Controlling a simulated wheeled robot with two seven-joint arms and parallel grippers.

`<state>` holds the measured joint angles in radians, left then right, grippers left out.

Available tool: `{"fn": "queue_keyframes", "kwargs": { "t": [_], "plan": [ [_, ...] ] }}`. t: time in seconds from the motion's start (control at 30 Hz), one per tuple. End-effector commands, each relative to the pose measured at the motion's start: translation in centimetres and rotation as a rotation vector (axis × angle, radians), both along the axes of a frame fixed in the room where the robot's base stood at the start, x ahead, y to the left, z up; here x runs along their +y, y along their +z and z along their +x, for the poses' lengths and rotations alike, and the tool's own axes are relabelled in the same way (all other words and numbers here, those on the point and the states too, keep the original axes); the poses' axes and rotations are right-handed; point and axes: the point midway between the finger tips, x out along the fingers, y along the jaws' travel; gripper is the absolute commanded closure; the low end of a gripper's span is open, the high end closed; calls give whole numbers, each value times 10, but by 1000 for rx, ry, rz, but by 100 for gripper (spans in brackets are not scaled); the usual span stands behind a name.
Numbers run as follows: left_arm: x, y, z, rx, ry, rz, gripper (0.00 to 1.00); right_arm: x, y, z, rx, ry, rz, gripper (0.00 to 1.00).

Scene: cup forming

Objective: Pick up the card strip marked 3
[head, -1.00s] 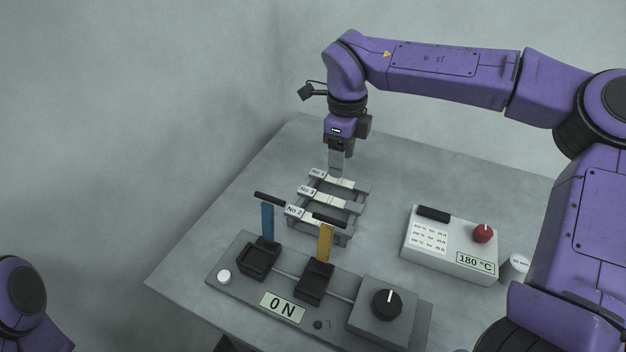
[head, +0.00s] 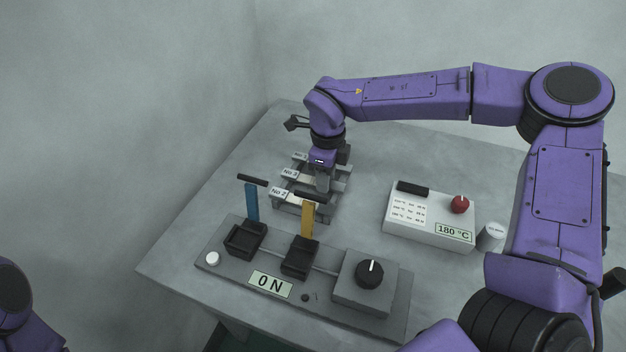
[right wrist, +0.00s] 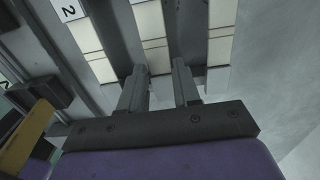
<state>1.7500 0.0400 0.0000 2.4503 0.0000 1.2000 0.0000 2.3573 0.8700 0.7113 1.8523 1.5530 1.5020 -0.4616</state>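The card strip marked No 3 (head: 290,173) lies in the middle slot of a dark rack, between strips marked No 1 (head: 300,156) and No 2 (head: 279,192). My right gripper (head: 323,190) is over the rack and covers part of the strips. In the right wrist view its two fingers (right wrist: 159,78) stand apart, either side of the end of the middle pale strip (right wrist: 152,25). That strip's label is out of this view; the strip to its left carries a 2. Contact cannot be told. My left gripper is out of view.
In front of the rack stands a grey press (head: 212,271) with blue (head: 252,203) and yellow (head: 308,219) uprights and a display reading 0 N. A white heater box (head: 425,228) showing 180 °C and a white cylinder (head: 490,236) stand to the right. The table's left side is clear.

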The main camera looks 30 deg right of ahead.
Motion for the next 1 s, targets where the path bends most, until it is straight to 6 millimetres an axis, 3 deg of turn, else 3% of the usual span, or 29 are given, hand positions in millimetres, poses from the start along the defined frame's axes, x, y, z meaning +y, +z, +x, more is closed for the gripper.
{"fn": "queue_keyframes", "kwargs": {
  "t": [0.03,0.1,0.37,0.47,0.8,1.0],
  "plan": [
    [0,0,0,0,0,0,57,0,0,0,0,0,0,86],
    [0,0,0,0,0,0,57,0,0,0,0,0,0,100],
    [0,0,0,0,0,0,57,0,2,0,0,0,0,100],
    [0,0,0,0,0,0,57,0,15,1,-3,0,0,100],
    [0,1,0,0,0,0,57,0,90,0,-3,0,0,100],
    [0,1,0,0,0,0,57,0,101,0,0,0,0,100]
  ]
}}
